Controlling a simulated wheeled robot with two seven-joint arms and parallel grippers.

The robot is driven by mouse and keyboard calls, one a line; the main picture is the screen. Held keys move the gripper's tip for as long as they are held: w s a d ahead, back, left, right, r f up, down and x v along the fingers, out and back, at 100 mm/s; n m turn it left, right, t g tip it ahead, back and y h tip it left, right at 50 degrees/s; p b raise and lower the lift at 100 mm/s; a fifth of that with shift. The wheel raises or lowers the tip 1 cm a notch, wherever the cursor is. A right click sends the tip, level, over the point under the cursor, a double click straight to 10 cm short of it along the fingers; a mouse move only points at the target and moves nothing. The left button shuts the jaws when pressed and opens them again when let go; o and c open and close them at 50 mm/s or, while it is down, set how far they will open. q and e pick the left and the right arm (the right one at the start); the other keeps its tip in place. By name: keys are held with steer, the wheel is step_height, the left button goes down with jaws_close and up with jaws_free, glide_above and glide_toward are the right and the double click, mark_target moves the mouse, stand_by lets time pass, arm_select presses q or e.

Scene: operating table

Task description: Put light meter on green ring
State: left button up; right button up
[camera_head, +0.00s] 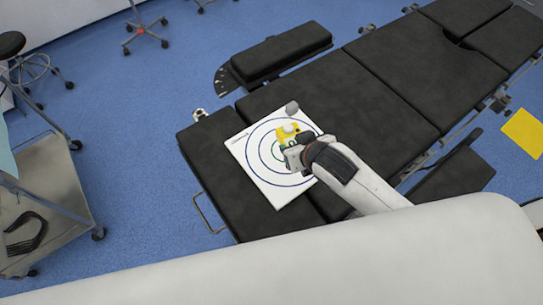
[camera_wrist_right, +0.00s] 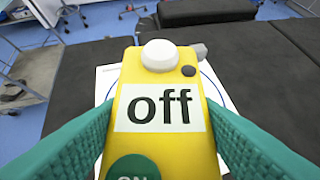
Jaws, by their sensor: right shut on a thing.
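The light meter (camera_wrist_right: 150,140) is a yellow block with a white dome, a white "off" label and a green round part marked "ON" at its lower edge. My right gripper (camera_head: 294,155) is shut on it; its green fingers (camera_wrist_right: 160,130) press on both sides in the wrist view. In the head view the light meter (camera_head: 289,129) shows just past the fingers, over the white target sheet (camera_head: 241,145). The green ring (camera_head: 276,148) shows partly near the sheet's middle, partly hidden by the gripper. I cannot tell whether the meter touches the sheet. My left gripper is not in view.
The sheet with its blue rings lies on the black operating table (camera_head: 361,88). A small grey object (camera_head: 292,108) lies by the sheet's far edge. A metal cart (camera_head: 47,190) stands on the floor at left. The black padding beyond the sheet is mostly clear.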

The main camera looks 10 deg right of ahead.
steer(key=w+a+f+n+y, duration=0.1)
steer(key=w+a+f, duration=0.1)
steer(key=f, duration=0.1)
steer(key=w+a+f+n+y, duration=0.1)
steer(key=w+a+f, duration=0.2)
steer(key=shift+w+a+f+p, duration=0.15)
steer(key=shift+w+a+p, duration=0.15)
steer(key=shift+p, duration=0.05)
steer(key=shift+f, duration=2.35)
steer(key=shift+f, duration=0.1)
steer(key=o, duration=1.2)
steer(key=v, duration=1.2)
steer(key=shift+w, duration=0.15)
